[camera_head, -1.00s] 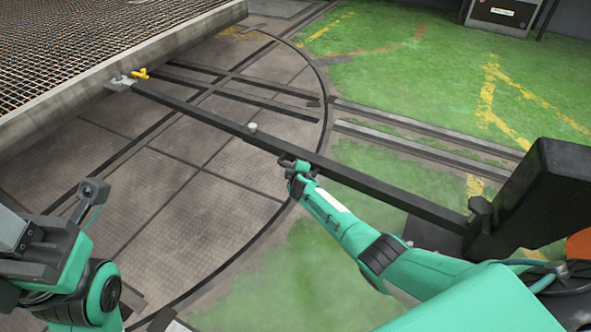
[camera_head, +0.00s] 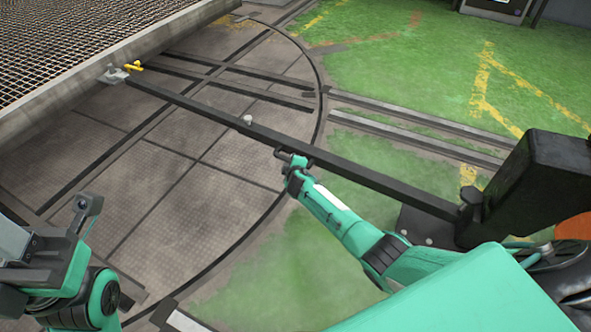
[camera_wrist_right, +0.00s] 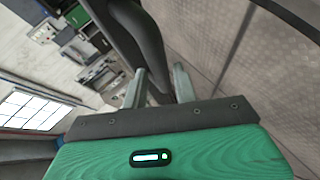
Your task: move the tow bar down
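The tow bar (camera_head: 370,178) is a long dark beam. It runs from a coupling (camera_head: 115,74) at the mesh platform to a black block (camera_head: 540,180) at the right. My right gripper (camera_head: 294,157) is at the near side of the bar, around its middle. In the right wrist view the two fingers (camera_wrist_right: 160,84) stand apart with a dark bar-like part (camera_wrist_right: 138,35) between them; I cannot tell whether they press on it. My left arm (camera_head: 85,275) is at the lower left, away from the bar; its fingers are out of sight.
A mesh-topped platform (camera_head: 110,53) fills the upper left. The metal turntable floor (camera_head: 180,170) has a curved dark edge. Rails (camera_head: 420,140) cross the green floor (camera_head: 400,80) behind the bar.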

